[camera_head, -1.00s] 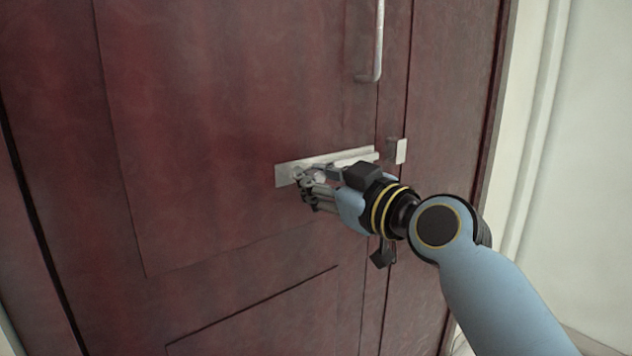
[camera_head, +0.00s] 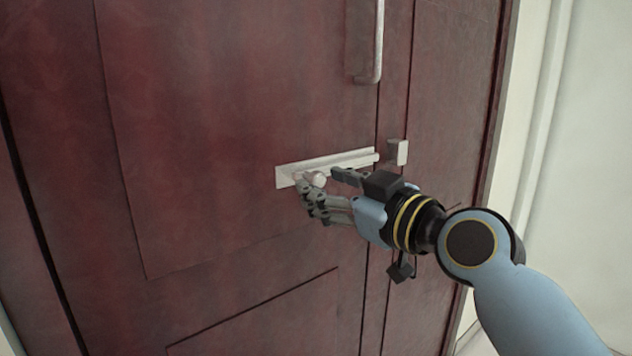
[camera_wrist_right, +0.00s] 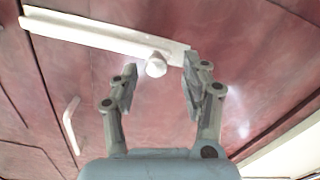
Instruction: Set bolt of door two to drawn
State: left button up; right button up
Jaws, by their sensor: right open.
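The bolt (camera_head: 345,159) is a pale bar on a light plate, mounted on the dark red door (camera_head: 220,120). Its round knob (camera_head: 318,179) sticks out near the plate's left end. The bolt's right tip ends close to a small pale catch (camera_head: 398,152) on the frame side, with a narrow gap showing. My right gripper (camera_head: 320,187) is open around or just in front of the knob. In the right wrist view the knob (camera_wrist_right: 156,65) lies between the open fingertips (camera_wrist_right: 158,78), apart from both. My left gripper is not in view.
A vertical metal handle (camera_head: 378,45) stands on the door above the bolt, near its right edge. The handle also shows in the right wrist view (camera_wrist_right: 71,125). A pale wall (camera_head: 590,150) lies to the right of the door frame.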

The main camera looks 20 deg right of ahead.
jog(key=v, duration=0.8)
jog(key=shift+s, duration=0.4)
jog(key=shift+d, duration=0.15)
jog(key=s+d+f+m+g+h, duration=0.1)
jog(key=d+f+g+h, duration=0.15)
jog(key=f, duration=1.15)
jog(key=d+f+m+g+h, duration=0.2)
jog(key=d+f+g, duration=0.1)
jog(key=f, duration=1.1)
jog(key=s+d+f+m+g+h, duration=0.1)
jog(key=s+f+g, duration=0.1)
jog(key=s+f, duration=0.5)
jog(key=s+d+f+g, duration=0.2)
jog(key=s+f, duration=0.2)
jog(key=f, duration=0.7)
jog(key=s+f+m+g, duration=0.1)
jog(key=s+f, duration=0.4)
jog(key=s, duration=0.5)
jog(key=s+d+f+m+g+h, duration=0.1)
jog(key=s+f+g, duration=0.2)
jog(key=s+f, duration=0.3)
jog(key=s+d+f+m+g, duration=0.1)
jog(key=s+f+g, duration=0.2)
jog(key=s, duration=1.2)
notch_tip(320, 180, down, 3)
jog(key=shift+s+r, duration=0.25)
jog(key=shift+h, duration=0.25)
